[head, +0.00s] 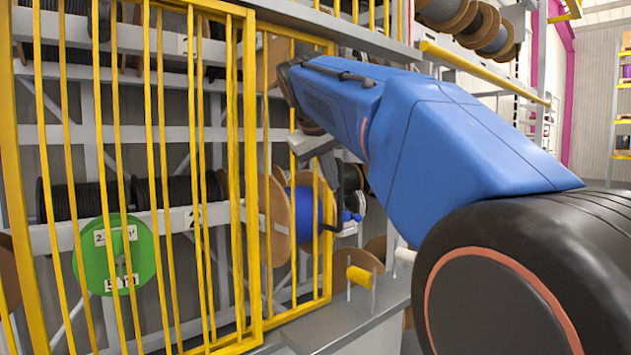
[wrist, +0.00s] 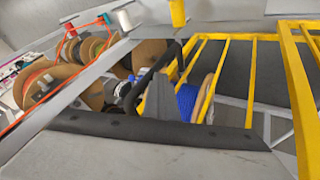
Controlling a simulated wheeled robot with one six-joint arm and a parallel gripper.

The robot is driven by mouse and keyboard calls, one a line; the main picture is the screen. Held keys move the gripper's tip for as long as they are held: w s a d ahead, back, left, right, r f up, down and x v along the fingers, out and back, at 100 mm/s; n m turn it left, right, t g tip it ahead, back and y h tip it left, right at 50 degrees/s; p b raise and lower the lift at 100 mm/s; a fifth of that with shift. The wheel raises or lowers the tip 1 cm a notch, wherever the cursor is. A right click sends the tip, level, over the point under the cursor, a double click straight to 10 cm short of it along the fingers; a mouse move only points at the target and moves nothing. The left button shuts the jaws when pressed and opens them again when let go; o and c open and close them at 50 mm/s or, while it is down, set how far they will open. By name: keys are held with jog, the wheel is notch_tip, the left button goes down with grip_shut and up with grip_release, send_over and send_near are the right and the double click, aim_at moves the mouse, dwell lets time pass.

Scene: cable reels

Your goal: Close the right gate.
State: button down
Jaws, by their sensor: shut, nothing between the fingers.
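The right gate (head: 331,205) is a narrow yellow barred panel in the head view, just right of the wider left gate (head: 160,170). Open space shows to the right of its far upright. Yellow bars and frame of a gate (wrist: 293,75) fill the right of the wrist view. My gripper (head: 350,218) is dark, partly hidden below my blue arm, beside that far upright. In the wrist view my gripper (wrist: 160,75) is shut and empty, close to the yellow bars. I cannot tell whether it touches them.
Behind the bars, a reel of blue cable (head: 305,213) and a green reel (head: 117,254) sit on the grey rack. More wooden reels (wrist: 60,80) show left in the wrist view.

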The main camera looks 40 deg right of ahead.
jog(key=s+d, duration=0.2)
jog(key=d, duration=3.5)
jog(key=shift+d, duration=0.25)
jog(key=shift+r, duration=0.1)
jog(key=shift+w, duration=0.15)
jog(key=s+a+r, duration=0.1)
jog(key=a+r, duration=0.6)
jog(key=a, duration=0.2)
jog(key=shift+s+a+r, duration=0.3)
jog(key=shift+a+r, duration=0.05)
jog(key=shift+r, duration=0.05)
